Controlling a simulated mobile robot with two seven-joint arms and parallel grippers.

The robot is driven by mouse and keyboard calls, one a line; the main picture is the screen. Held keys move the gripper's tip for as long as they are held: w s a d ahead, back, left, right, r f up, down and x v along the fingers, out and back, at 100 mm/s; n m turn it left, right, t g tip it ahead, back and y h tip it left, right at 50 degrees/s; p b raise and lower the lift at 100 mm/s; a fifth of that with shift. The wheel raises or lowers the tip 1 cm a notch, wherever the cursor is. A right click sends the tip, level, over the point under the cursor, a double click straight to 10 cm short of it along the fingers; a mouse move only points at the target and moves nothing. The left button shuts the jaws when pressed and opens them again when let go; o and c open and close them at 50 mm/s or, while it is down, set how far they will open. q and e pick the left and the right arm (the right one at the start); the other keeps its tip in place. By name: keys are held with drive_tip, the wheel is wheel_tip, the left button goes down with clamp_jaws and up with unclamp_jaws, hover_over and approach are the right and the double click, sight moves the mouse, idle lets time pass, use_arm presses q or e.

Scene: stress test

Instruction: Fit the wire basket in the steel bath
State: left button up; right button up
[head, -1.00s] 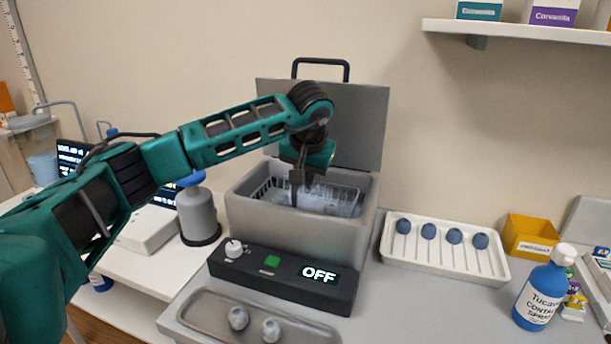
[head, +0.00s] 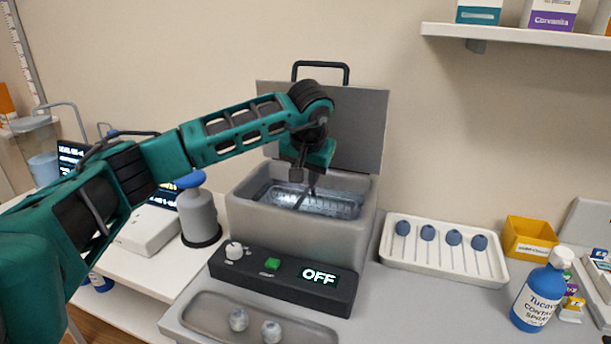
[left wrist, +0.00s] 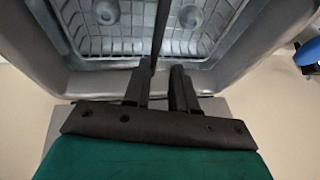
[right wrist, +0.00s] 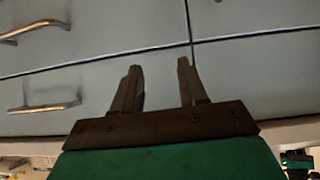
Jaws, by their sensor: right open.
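The steel bath (head: 300,232) stands on the counter with its lid (head: 355,130) raised behind. The wire basket (head: 335,207) sits low inside its walls. The basket's mesh (left wrist: 150,45) also shows in the left wrist view, with two round shapes under it. A thin dark bar, perhaps its handle, runs up from the basket to my left gripper (head: 303,180). The left fingers (left wrist: 164,75) are partly apart above the basket, with the bar passing between them; contact is hard to tell. My right gripper (right wrist: 159,80) is open and empty, facing grey drawers.
A control panel (head: 305,287) reading OFF is in front of the bath. A shallow tray (head: 215,313) holds two grey balls. A white rack (head: 445,262) with blue-topped pieces, a yellow bin (head: 530,238) and a spray bottle (head: 540,295) stand right. A grey bottle (head: 198,215) stands left.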

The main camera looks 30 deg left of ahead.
use_arm(q)
drive_tip(key=shift+r+p, duration=1.45)
drive_tip(key=shift+r, duration=0.2)
drive_tip(key=o, duration=0.6)
drive_tip(key=shift+r+p, duration=0.55)
drive_tip(key=shift+r, duration=0.9)
